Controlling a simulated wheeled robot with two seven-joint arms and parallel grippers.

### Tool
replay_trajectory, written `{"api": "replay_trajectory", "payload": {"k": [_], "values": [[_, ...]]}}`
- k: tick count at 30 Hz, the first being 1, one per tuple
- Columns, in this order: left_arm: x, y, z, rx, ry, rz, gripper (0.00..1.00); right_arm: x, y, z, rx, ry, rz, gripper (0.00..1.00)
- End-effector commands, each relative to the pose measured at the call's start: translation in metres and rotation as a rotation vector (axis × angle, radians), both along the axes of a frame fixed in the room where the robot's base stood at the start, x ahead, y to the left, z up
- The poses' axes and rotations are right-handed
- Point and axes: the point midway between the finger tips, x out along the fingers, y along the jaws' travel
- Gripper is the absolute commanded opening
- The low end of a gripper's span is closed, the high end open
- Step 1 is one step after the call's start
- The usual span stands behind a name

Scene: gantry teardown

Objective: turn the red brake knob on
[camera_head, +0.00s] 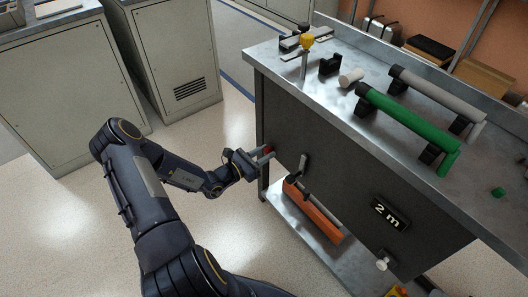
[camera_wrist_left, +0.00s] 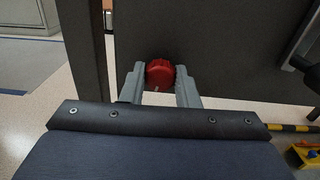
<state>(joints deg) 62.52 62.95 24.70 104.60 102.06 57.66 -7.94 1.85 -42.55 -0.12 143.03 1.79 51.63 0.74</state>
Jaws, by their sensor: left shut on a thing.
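The red brake knob (camera_wrist_left: 160,73) is on the dark front panel of the workbench, near the panel's left end. In the left wrist view it sits between the two grey fingers of my left gripper (camera_wrist_left: 160,82), which are shut on it. A small pale mark shows low on the knob's face. In the head view my left gripper (camera_head: 264,154) reaches the panel from the left, and the knob (camera_head: 268,149) shows only as a small red patch, partly hidden by the fingers. My right gripper is not in view.
A dark lever (camera_head: 302,165) sticks out of the panel right of the knob. A "2 m" sign (camera_head: 390,214) and a pale knob (camera_head: 382,264) are farther right. An orange box (camera_head: 312,212) lies on the lower shelf. Green (camera_head: 410,122) and grey (camera_head: 437,97) bars lie on the benchtop.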

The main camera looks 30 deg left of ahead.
Motion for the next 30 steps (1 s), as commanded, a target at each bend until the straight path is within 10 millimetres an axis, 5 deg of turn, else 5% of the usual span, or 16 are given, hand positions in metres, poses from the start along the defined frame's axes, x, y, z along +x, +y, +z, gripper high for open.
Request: {"api": "replay_trajectory", "payload": {"k": [30], "values": [[0.0,0.0,0.0,0.885,-0.366,-0.001,0.05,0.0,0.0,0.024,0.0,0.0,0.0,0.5]]}}
